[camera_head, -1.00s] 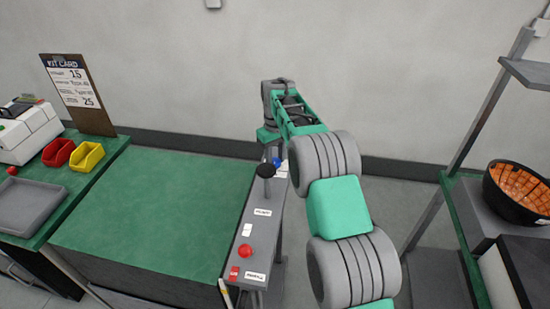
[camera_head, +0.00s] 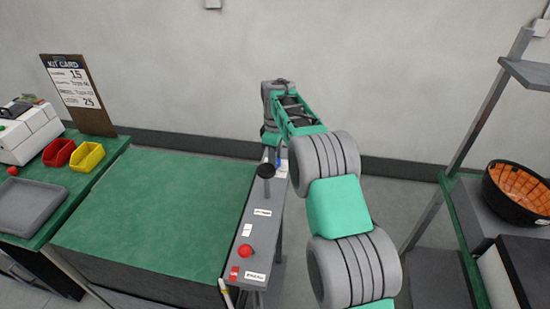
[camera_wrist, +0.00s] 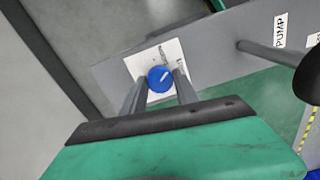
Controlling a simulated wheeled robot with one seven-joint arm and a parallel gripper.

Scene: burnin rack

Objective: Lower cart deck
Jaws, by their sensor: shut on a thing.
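The cart deck (camera_head: 150,215) is a flat green surface in the left middle of the head view. A grey control panel (camera_head: 236,272) runs along its right side. In the wrist view a round blue knob (camera_wrist: 157,74) with a white pointer line sits on a white plate (camera_wrist: 142,65) on the panel. The pointer slants toward upper right. My gripper (camera_wrist: 160,80) is shut on the blue knob, one finger on each side. In the head view my wrist mostly hides the knob at the panel's far end.
A lever with a black ball (camera_head: 266,171) stands on the panel, beside a label reading PUMP in the wrist view. A red button (camera_head: 245,251) is nearer. A bench with a yellow bin (camera_head: 87,156) is left; a rack with an orange-lined bowl (camera_head: 518,190) is right.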

